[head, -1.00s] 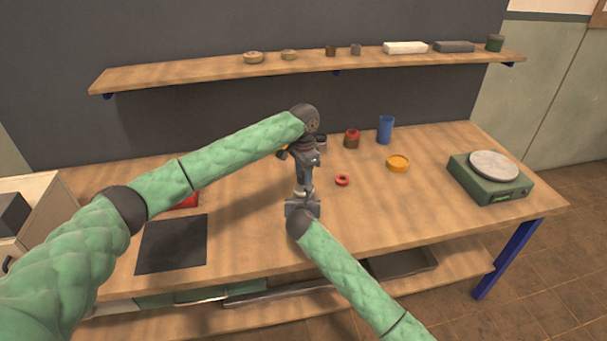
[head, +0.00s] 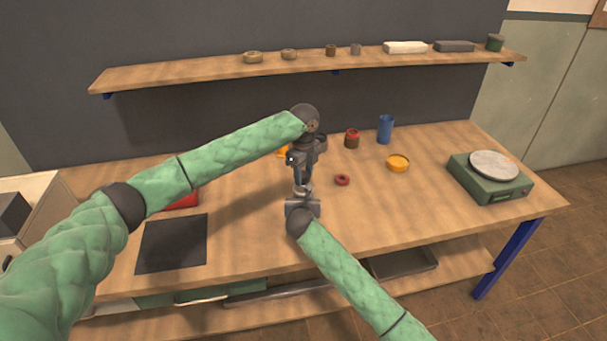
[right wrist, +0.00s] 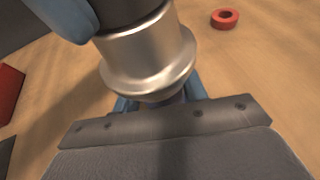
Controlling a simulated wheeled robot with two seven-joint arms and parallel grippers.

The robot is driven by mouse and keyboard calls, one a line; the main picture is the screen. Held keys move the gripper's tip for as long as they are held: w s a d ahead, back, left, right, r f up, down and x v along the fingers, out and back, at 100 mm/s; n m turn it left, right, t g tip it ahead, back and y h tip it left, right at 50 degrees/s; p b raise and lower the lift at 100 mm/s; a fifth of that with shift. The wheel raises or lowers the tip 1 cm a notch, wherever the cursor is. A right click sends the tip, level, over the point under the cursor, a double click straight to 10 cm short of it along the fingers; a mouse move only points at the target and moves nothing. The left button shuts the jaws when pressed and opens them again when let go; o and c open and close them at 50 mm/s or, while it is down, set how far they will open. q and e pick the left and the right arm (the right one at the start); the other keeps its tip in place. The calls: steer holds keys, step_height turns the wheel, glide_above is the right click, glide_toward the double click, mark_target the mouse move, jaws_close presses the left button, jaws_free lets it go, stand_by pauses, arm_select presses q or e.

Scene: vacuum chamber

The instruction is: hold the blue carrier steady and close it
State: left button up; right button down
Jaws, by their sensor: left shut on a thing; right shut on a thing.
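My right gripper (head: 302,201) points up from the front of the table and is shut on a silver flanged metal piece (right wrist: 150,55), seemingly the carrier's lower part. Its blue finger pads show on both sides of the piece in the right wrist view. I see no clearly blue surface on the carrier. A dark round part (right wrist: 122,12) sits directly above the silver piece, in line with it. My left gripper (head: 303,176) comes down from above, shut on this dark part. A blue pad beside it shows in the right wrist view. The joint is partly hidden.
A red ring (head: 342,180) lies just right of the grippers. A red-topped jar (head: 352,138), a blue cylinder (head: 386,129) and an orange dish (head: 398,163) stand further back. A green scale (head: 490,182) is at right, a dark mat (head: 172,243) at left.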

arm_select(q)
steer(key=o, duration=1.1)
steer(key=shift+r, duration=2.3)
steer(key=shift+r, duration=0.1)
steer(key=shift+c, duration=0.6)
steer(key=r, duration=0.1)
steer(key=w+r, duration=0.1)
steer(key=shift+a+r, duration=0.15)
steer(key=shift+r, duration=0.15)
steer(key=n, duration=0.4)
steer(key=shift+s+r+n, duration=0.15)
steer(key=shift+r+n, duration=0.15)
steer(key=n, duration=0.4)
steer(key=shift+s, duration=0.15)
steer(key=n, duration=0.5)
steer(key=shift+s+n, duration=0.15)
steer(key=shift+n, duration=0.15)
steer(key=n, duration=0.5)
